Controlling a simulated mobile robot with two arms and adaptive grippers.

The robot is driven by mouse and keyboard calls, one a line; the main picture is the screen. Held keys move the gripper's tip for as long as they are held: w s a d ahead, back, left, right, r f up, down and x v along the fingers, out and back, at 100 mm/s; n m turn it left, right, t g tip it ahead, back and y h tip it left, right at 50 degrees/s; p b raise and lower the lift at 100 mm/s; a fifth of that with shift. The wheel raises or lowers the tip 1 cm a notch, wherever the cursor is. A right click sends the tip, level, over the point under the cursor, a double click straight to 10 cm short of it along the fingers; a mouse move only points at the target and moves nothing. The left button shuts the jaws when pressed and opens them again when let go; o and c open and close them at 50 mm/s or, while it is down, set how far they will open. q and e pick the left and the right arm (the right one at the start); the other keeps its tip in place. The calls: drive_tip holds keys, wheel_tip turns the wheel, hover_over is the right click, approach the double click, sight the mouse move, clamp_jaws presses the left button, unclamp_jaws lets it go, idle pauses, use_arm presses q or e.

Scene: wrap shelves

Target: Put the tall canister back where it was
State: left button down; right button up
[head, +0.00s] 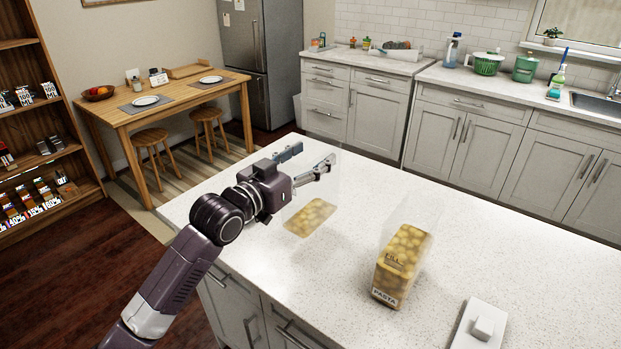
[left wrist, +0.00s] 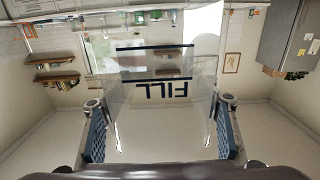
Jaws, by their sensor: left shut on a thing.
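A tall clear canister (head: 310,215) with a shallow layer of yellow contents at its bottom is upright at the left part of the white island counter. My left gripper (head: 313,160) is shut on its upper part. In the left wrist view the canister's clear wall (left wrist: 160,89) shows between the two fingers, with dark lines and the word FILL upside down. I cannot tell whether its base touches the counter. A second canister (head: 402,265), full of yellow pasta and labelled FILL and PASTA, stands to the right, apart from it. My right gripper is not in view.
A white block with a raised knob (head: 481,326) lies at the counter's front right. The island counter (head: 530,250) is otherwise clear. A wooden shelf (head: 35,110) with small goods stands at the far left. A dining table (head: 165,100) and back counters stand beyond.

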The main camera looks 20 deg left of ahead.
use_arm(q)
wheel_tip(320, 180, down, 6)
drive_tip(key=shift+r, duration=0.1)
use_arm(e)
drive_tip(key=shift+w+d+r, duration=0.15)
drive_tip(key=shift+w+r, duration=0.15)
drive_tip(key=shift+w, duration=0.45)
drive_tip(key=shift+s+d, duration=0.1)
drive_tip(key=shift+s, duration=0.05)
use_arm(q)
drive_tip(key=c, duration=0.7)
unclamp_jaws()
drive_tip(key=shift+s, duration=0.1)
drive_tip(key=shift+b+v, duration=1.05)
drive_tip(key=shift+v, duration=4.95)
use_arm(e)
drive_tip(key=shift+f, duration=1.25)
